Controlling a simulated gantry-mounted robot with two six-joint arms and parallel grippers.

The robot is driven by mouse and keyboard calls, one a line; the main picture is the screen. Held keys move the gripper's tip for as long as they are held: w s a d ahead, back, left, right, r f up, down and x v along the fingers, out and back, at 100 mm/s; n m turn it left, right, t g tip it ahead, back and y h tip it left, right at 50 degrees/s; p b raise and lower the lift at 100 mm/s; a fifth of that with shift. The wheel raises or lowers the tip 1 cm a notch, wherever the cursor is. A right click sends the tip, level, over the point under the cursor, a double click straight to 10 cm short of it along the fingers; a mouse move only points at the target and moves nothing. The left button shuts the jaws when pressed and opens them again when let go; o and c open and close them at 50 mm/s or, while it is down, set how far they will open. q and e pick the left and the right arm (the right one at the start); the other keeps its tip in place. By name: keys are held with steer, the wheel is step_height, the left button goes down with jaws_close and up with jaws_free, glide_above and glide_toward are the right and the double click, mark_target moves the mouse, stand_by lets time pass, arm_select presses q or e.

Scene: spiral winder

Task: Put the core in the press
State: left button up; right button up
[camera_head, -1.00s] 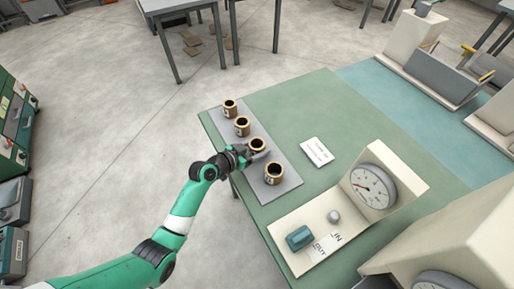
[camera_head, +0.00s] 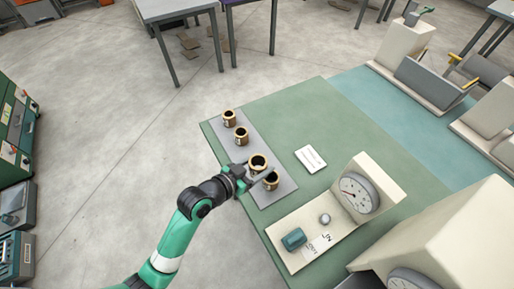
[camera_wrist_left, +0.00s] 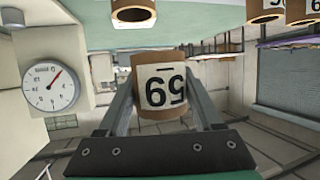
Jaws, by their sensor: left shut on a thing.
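The core (camera_head: 258,163) is a short brown tube with a gold rim and a white number label. My left gripper (camera_head: 250,174) is shut on it and holds it above the grey strip (camera_head: 276,188). In the left wrist view the core (camera_wrist_left: 159,84) sits between both fingers, its label upside down to the camera. Three like cores, a front one (camera_head: 271,181), a middle one (camera_head: 241,136) and a far one (camera_head: 228,117), stand on the strip. I cannot tell for certain which machine is the press; a cream gauge unit (camera_head: 371,183) stands on the table. My right gripper is not in view.
A cream plate (camera_head: 292,263) before the gauge carries a teal cylinder (camera_head: 293,239), a grey knob (camera_head: 324,219) and a lettered label. A white card (camera_head: 310,158) lies on the green table (camera_head: 300,112). A large cream housing (camera_head: 455,235) fills the lower right. The table's far part is clear.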

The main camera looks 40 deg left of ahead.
arm_select(q)
steer(key=shift+s+d+r+p, duration=0.15)
steer(key=shift+s+d+r, duration=0.25)
steer(key=shift+s+d, duration=0.25)
steer(key=shift+s+d+r+p, duration=0.15)
steer(key=shift+s+d+r, duration=0.2)
steer(key=shift+s+d, duration=0.3)
